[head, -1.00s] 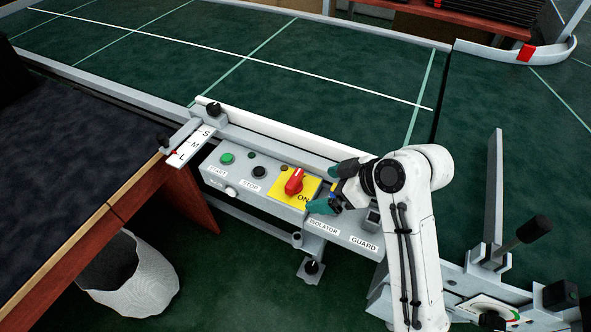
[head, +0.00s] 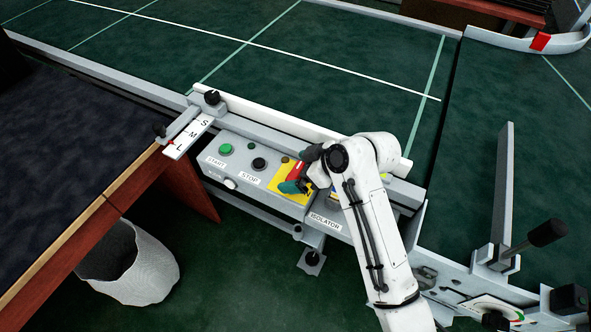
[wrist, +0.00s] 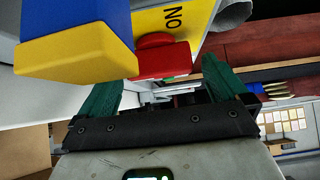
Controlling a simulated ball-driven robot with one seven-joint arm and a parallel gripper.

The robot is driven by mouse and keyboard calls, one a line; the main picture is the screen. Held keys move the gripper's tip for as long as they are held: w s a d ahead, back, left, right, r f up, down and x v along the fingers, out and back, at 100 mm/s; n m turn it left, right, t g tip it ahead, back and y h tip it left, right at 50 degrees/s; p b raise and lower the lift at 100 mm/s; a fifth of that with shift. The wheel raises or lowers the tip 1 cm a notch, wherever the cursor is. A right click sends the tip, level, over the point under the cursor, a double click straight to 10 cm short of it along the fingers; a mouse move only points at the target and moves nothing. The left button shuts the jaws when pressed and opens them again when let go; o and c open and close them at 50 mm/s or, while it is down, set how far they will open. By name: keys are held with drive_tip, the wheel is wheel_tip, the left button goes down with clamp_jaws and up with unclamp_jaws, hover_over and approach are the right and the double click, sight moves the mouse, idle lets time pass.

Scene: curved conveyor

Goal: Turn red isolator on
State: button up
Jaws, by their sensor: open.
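The red isolator knob (head: 297,172) sits on a yellow plate (head: 280,192) on the grey control box (head: 240,177). In the wrist view the red knob (wrist: 162,58) lies ahead, between the lines of my green fingers, with the letters "ON" on the yellow plate beside it. My gripper (head: 300,170) is open at the knob, one finger on each side in the head view. I cannot tell whether the fingers touch it. My arm hides part of the plate and the right end of the box.
A blue and yellow block (wrist: 75,45) stands close to my left finger in the wrist view. The green START button (head: 226,149) and black STOP button (head: 259,164) are left of the isolator. A white rail (head: 265,118) runs behind the box.

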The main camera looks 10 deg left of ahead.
drive_tip(key=shift+w+a+f, duration=0.15)
drive_tip(key=shift+a+f, duration=0.3)
drive_tip(key=shift+c, duration=0.4)
drive_tip(key=c, duration=0.9)
